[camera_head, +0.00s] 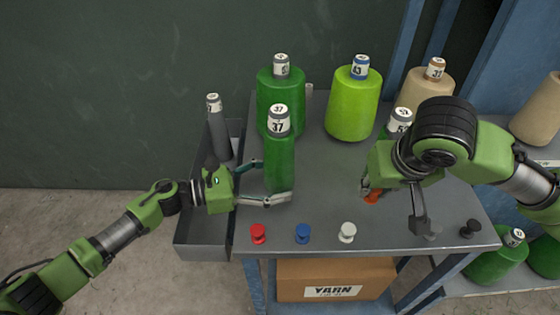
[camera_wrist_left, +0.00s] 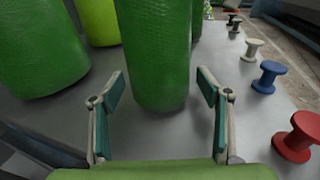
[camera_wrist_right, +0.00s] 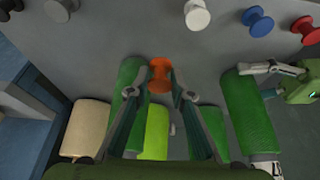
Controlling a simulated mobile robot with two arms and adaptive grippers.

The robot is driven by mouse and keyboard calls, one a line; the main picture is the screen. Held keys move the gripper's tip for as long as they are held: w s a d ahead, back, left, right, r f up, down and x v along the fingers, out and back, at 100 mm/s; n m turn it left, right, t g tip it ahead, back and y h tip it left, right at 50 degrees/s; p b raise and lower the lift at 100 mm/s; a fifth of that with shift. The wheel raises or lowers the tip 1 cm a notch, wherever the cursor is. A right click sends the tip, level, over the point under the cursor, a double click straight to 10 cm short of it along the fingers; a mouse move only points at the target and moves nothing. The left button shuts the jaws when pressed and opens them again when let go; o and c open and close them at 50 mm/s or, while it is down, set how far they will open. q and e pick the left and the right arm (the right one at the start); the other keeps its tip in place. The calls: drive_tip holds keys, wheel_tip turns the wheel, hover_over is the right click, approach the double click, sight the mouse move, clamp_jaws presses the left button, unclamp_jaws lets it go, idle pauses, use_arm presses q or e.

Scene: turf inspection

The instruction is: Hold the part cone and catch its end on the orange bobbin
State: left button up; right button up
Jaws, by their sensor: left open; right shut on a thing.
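The slim green cone (camera_head: 280,165) with a 37 label stands upright at the table's left side. My left gripper (camera_head: 272,182) is open with its fingers on either side of this cone. In the left wrist view the cone (camera_wrist_left: 156,60) stands between the open fingertips (camera_wrist_left: 160,88), with gaps showing on both sides. My right gripper (camera_wrist_right: 160,80) is shut on the orange bobbin (camera_wrist_right: 159,77). In the head view the orange bobbin (camera_head: 373,197) is partly hidden by that gripper. I see no yarn end.
A wide green cone (camera_head: 280,90), a lime cone (camera_head: 353,105) and a beige cone (camera_head: 425,86) stand behind. Red (camera_head: 258,233), blue (camera_head: 303,233), white (camera_head: 348,232) and darker bobbins line the front edge. A grey tray (camera_head: 205,240) holds a bare tube (camera_head: 218,130). The table's middle is fairly clear.

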use_arm(q)
drive_tip(key=c, duration=0.9)
drive_tip(key=shift+o, duration=0.2)
use_arm(e)
drive_tip(key=a+r+n+y, duration=0.1)
drive_tip(key=a+r+n, duration=0.1)
drive_tip(key=a, duration=0.5)
drive_tip(key=a+r+n+y, duration=0.1)
drive_tip(key=a+r+n, duration=0.1)
drive_tip(key=a, duration=0.5)
drive_tip(key=shift+w+r+n, duration=0.2)
drive_tip(key=shift+r+n, duration=0.15)
drive_tip(key=shift+n, duration=0.55)
drive_tip(key=shift+d, duration=0.1)
